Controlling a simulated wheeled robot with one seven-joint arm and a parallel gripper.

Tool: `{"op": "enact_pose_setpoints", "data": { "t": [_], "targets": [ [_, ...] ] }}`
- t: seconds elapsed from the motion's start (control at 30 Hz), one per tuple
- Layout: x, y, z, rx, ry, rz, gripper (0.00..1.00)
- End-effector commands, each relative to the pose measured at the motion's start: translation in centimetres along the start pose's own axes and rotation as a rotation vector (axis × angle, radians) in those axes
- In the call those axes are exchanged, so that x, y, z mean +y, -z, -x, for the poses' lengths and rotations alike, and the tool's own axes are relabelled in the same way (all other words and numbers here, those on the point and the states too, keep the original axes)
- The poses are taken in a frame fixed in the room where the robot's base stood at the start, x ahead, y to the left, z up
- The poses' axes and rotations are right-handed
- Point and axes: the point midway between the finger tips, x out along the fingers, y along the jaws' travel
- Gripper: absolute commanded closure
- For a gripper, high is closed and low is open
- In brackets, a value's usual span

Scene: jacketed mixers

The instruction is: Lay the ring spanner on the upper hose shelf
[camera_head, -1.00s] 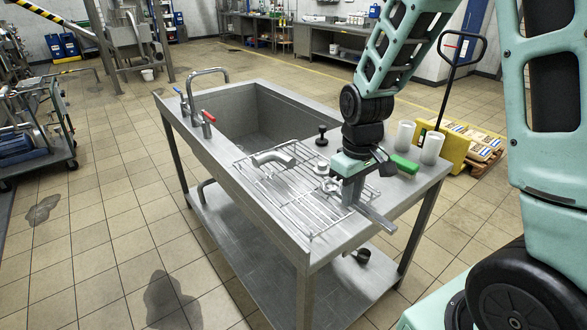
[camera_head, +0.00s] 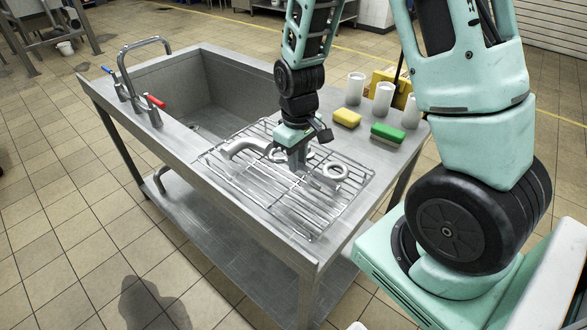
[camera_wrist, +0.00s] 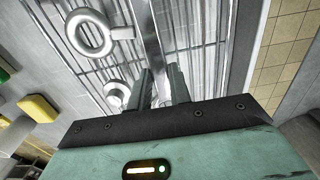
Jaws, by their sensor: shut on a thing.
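My gripper (camera_head: 300,168) is low over the wire rack on the sink table. In the wrist view its two dark fingers (camera_wrist: 162,88) are shut on a long, narrow grey metal bar, the ring spanner (camera_wrist: 149,38), which runs up the picture from between them. Its ring ends cannot be made out, and the head view mostly hides it behind the gripper. I cannot tell whether it touches the rack. No hose shelf can be made out in either view.
The wire rack (camera_head: 270,205) bears a pipe elbow (camera_head: 245,147) and a ring-shaped fitting (camera_head: 335,171) close to my gripper. Yellow (camera_head: 347,117) and green (camera_head: 388,133) sponges and white cups (camera_head: 383,98) stand behind on the right. The sink basin (camera_head: 215,95) is empty.

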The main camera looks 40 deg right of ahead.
Motion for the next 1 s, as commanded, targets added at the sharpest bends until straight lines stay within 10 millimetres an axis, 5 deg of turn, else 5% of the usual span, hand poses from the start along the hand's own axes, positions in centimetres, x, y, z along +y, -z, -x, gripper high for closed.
{"op": "enact_pose_setpoints", "data": {
  "t": [0.4, 0.87, 0.9, 1.0],
  "targets": [
    [0.0, 0.0, -4.5, -0.002, 0.001, -0.001, 1.00],
    [0.0, 0.0, -5.4, 0.001, 0.000, -0.001, 1.00],
    [0.0, 0.0, -5.3, 0.001, 0.000, -0.001, 0.72],
    [0.0, 0.0, -5.2, 0.001, 0.000, -0.001, 0.59]
  ]
}}
